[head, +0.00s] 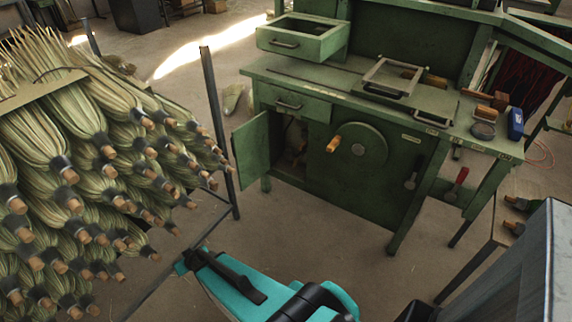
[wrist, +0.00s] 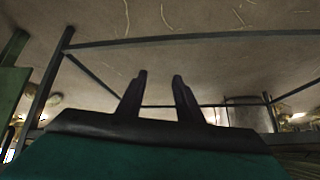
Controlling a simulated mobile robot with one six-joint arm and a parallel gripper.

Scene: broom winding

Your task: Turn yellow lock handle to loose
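A green winding bench (head: 290,85) stands at the centre right in the head view. A round green wheel (head: 362,160) is on its front, with a yellow-orange handle (head: 333,144) at its left rim. This is the only clearly yellow handle I can make out; whether it is the lock handle I cannot tell. My gripper (wrist: 159,78) shows in the wrist view with its two dark fingers apart and nothing between them. In the head view my teal arm is low in front, well short of the bench, and the fingertips cannot be made out.
A rack of bundled brooms (head: 80,160) fills the left, with a metal post (head: 217,120) at its edge. A cabinet door (head: 252,150) stands open on the bench front. A red-handled tool (head: 457,185) hangs at the right. Bare floor (head: 310,230) lies before the bench.

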